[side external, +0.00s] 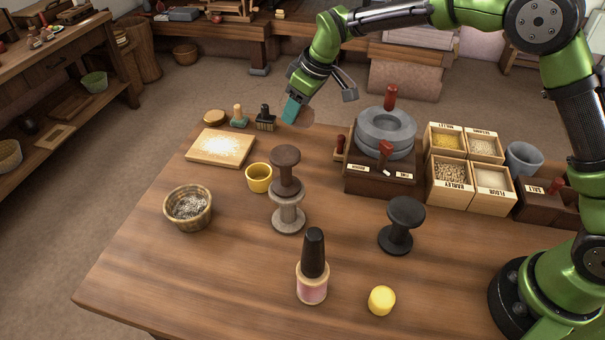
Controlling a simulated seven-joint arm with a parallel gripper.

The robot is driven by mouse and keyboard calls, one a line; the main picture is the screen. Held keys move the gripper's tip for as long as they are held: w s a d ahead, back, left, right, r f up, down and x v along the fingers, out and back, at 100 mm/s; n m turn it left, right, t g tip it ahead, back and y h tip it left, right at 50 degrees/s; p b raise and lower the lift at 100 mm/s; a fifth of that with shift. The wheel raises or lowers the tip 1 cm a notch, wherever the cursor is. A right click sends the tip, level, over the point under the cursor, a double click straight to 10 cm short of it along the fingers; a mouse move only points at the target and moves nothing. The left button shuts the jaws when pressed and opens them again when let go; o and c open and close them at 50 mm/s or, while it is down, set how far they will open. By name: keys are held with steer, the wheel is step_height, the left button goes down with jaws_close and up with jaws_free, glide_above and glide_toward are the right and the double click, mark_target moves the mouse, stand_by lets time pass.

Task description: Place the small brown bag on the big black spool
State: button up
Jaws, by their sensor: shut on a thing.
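My gripper (298,112) is at the back of the table, pointing down, with a teal pad showing. It is shut on a small brownish thing (307,117), which looks like the small brown bag; the fingers partly hide it. The big black spool (402,225) stands upright on the table, to the right of and nearer the camera than my gripper. Its round top is bare. My gripper is well apart from the spool.
A brown spool (285,160) is stacked on a grey spool (289,214) left of the black one. The grey quern (386,130) stands on a dark base behind it. A nail-polish bottle (312,280) and a yellow cylinder (382,300) stand in front. Grain boxes (450,182) are at right.

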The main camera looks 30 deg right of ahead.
steer(key=v, duration=0.3)
steer(key=s+v, duration=0.1)
steer(key=v, duration=0.3)
steer(key=shift+f, duration=0.15)
steer(key=s+d+r+n+y, duration=0.1)
steer(key=s+d+r+n, duration=0.2)
steer(key=s, duration=0.7)
steer(key=n+g+y, duration=0.1)
steer(key=n+g, duration=0.3)
steer(key=n, duration=0.5)
glide_above(396, 216)
steer(key=d, duration=0.2)
step_height(396, 216, down, 2)
steer(key=shift+f, duration=4.05)
steer(key=shift+f, duration=0.15)
steer(key=o, duration=1.2)
